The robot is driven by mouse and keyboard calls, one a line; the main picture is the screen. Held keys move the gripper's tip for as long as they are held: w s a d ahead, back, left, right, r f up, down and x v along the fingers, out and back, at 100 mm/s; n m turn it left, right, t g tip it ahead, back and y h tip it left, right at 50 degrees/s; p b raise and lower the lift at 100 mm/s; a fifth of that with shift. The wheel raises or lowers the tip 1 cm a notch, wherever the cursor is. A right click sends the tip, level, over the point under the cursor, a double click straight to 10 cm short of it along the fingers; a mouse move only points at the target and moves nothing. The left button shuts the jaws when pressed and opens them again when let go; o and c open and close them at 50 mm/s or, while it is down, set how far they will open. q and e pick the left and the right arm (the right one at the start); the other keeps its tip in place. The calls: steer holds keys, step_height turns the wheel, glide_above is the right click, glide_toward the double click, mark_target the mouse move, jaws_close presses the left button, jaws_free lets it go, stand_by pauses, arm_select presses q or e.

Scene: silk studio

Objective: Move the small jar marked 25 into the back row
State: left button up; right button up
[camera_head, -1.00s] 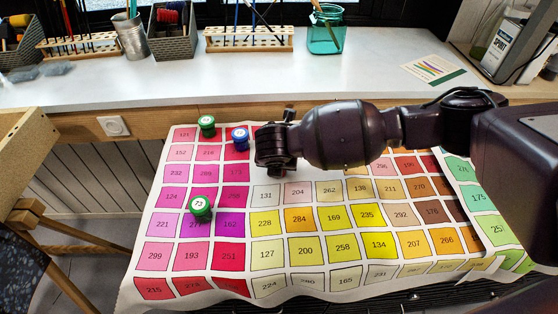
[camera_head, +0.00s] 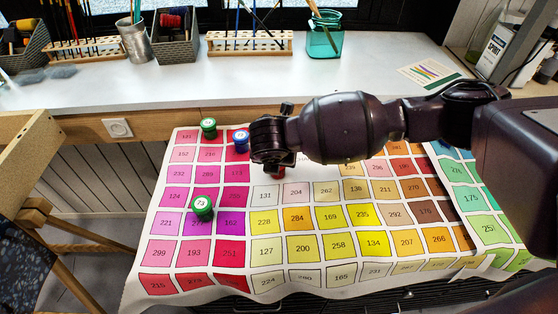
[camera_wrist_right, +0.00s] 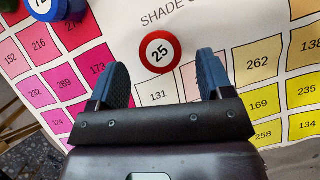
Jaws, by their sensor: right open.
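The jar marked 25 (camera_wrist_right: 160,53) has a red lid with a white number disc. In the right wrist view it stands upright on the shade chart, ahead of and between the fingers of my right gripper (camera_wrist_right: 162,68), which are open with gaps on both sides. In the head view only a bit of its red side (camera_head: 279,172) shows below my right gripper (camera_head: 271,150). A green jar (camera_head: 209,128) and a blue jar (camera_head: 241,141) stand at the chart's back edge, left of the gripper. A green jar marked 73 (camera_head: 202,208) stands nearer the front. My left gripper is out of view.
The shade chart (camera_head: 318,183) covers the working surface, with bare white around the red jar. Behind it, a white counter (camera_head: 250,83) holds brush racks (camera_head: 249,43), a teal glass jar (camera_head: 325,40) and a white bottle (camera_head: 500,50).

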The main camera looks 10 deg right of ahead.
steer(key=p+v, duration=0.1)
steer(key=v, duration=0.5)
stand_by(0.3)
